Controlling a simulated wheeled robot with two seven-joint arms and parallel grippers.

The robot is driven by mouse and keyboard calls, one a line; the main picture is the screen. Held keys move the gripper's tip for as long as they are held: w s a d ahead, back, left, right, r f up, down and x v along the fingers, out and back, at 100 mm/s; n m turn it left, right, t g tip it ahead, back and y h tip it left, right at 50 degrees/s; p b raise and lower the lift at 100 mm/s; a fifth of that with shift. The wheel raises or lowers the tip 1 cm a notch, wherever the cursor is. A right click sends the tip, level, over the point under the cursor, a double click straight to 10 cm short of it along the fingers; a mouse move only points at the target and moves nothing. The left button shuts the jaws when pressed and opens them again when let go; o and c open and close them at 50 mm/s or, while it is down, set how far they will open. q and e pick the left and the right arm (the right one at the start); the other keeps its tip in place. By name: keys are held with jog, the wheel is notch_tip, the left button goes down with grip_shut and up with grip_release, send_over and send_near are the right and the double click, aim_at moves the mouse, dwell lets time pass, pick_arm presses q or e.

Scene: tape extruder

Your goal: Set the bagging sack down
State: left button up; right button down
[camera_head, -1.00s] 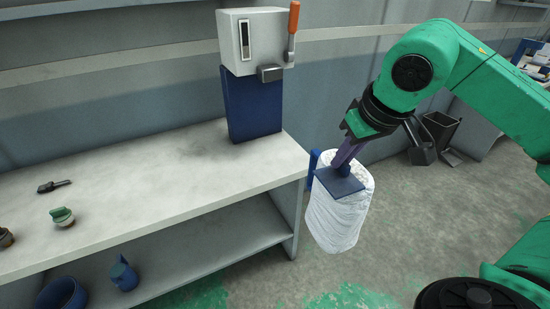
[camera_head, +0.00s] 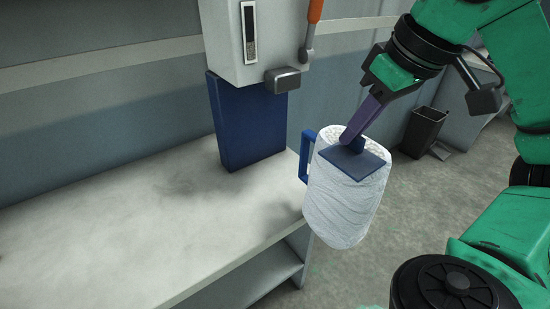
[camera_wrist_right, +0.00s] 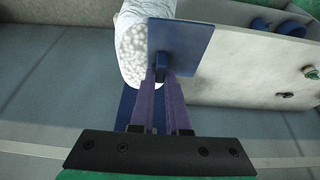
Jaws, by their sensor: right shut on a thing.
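The bagging sack (camera_head: 345,205) is a white, wrinkled, rounded bag with a flat blue plate (camera_head: 352,162) on top. It hangs upright, slightly tilted, just off the right end of the bench, over the floor. My right gripper (camera_head: 352,138) has purple fingers shut on the small blue knob of the plate. In the right wrist view the fingers (camera_wrist_right: 160,85) close on this knob, with the plate (camera_wrist_right: 180,48) and part of the white sack (camera_wrist_right: 131,50) beyond. A blue handle-shaped frame (camera_head: 304,158) shows at the sack's left side. My left gripper is not in view.
The pale bench top (camera_head: 130,230) is clear in front of the grey machine (camera_head: 262,45), which has an orange-handled lever (camera_head: 313,20) and a blue panel (camera_head: 247,122) below. A dark bin (camera_head: 422,130) stands on the floor at the right. A lower shelf (camera_head: 255,275) lies under the bench.

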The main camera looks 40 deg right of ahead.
aim_at(321, 134)
jog(key=shift+w+r, duration=0.25)
jog(key=w+p, duration=0.3)
jog(key=w, duration=0.1)
jog(key=shift+r, duration=0.15)
pick_arm(q)
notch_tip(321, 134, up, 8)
jog(key=p, duration=0.5)
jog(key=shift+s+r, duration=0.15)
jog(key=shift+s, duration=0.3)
pick_arm(e)
jog(key=w+f, duration=0.2)
jog(key=w, duration=1)
jog(key=shift+w+d, duration=0.3)
jog(key=shift+f, duration=0.1)
jog(key=shift+f, duration=0.15)
jog(key=c, duration=0.9)
grip_release()
